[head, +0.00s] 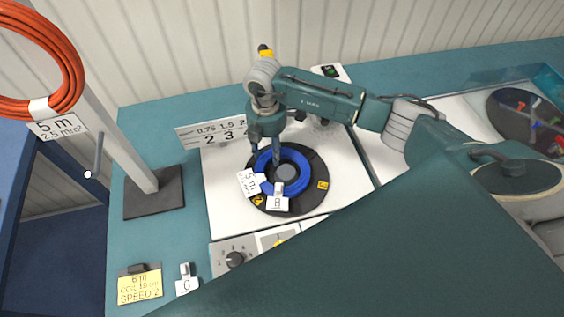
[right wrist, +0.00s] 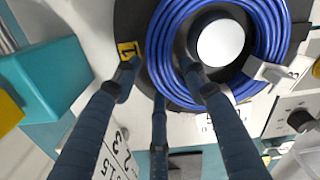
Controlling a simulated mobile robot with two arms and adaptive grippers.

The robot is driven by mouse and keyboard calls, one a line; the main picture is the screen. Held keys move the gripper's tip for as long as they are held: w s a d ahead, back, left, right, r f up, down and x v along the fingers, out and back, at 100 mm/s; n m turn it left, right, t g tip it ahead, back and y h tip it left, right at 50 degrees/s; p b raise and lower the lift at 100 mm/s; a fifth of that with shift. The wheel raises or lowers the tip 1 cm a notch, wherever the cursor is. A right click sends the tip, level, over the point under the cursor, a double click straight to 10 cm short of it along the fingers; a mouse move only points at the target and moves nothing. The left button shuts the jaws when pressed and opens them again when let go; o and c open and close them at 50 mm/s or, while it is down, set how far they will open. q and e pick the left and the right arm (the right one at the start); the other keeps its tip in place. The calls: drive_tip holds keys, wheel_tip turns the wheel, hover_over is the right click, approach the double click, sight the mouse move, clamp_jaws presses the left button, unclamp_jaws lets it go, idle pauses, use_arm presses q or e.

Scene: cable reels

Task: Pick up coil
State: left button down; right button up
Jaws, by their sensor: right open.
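A blue cable coil (head: 300,174) lies flat around the hub (head: 286,173) of a dark round plate (head: 319,197) on a white machine. A "5 m" tag (head: 250,182) and a white clip marked 8 (head: 278,200) sit on its near side. My right gripper (head: 268,160) points down at the coil, open. In the right wrist view the coil (right wrist: 275,40) fills the top; one finger of my right gripper (right wrist: 159,80) reaches inside the ring beside the hub, another is outside it. Whether the fingers touch the cable, I cannot tell. My left gripper is not in view.
An orange coil (head: 72,75) hangs on a post (head: 120,130) at the left. A sign (head: 212,133) stands behind the plate. A yellow note (head: 140,286), a clip marked 6 (head: 186,282) and a dial panel (head: 234,258) are in front.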

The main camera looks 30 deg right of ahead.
clamp_jaws()
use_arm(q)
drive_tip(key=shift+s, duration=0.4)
use_arm(e)
drive_tip(key=shift+w+r, duration=0.1)
